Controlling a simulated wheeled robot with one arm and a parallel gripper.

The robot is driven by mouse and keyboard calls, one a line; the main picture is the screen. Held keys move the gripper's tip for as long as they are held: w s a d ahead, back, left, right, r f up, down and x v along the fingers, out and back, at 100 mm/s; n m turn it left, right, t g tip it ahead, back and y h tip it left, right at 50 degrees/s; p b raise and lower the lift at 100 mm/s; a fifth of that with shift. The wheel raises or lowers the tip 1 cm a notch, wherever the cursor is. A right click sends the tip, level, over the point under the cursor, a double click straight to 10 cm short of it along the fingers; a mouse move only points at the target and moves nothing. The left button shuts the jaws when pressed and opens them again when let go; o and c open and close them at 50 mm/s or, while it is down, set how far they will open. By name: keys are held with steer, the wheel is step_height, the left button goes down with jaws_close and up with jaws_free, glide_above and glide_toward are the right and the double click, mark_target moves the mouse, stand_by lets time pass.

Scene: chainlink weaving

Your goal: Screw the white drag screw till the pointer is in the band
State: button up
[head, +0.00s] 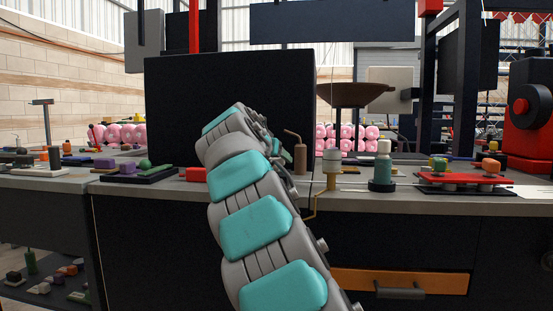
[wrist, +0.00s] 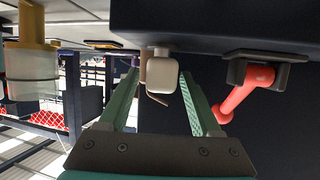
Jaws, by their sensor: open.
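In the wrist view, a white rounded block-shaped knob (wrist: 162,73), which looks like the drag screw, sits below the edge of a large dark body (wrist: 220,22). A small brownish bent piece shows just beneath it. My gripper (wrist: 160,78) is open, with its two teal fingers on either side of the knob. The right finger looks very close to the knob; I cannot tell whether it touches. There is a gap on the left side. In the head view my arm hides the gripper and the knob. I cannot make out the pointer or the band in either view.
A red crank-like handle (wrist: 245,92) on a dark mount is close right of my fingers in the wrist view. A clear container with a yellow top (wrist: 32,68) is at left. In the head view, a green-and-white bottle (head: 382,168) and a red rack (head: 465,180) stand on the bench.

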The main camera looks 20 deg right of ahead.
steer(key=b+v, duration=0.1)
steer(key=v, duration=0.6)
steer(key=shift+s+a, duration=0.25)
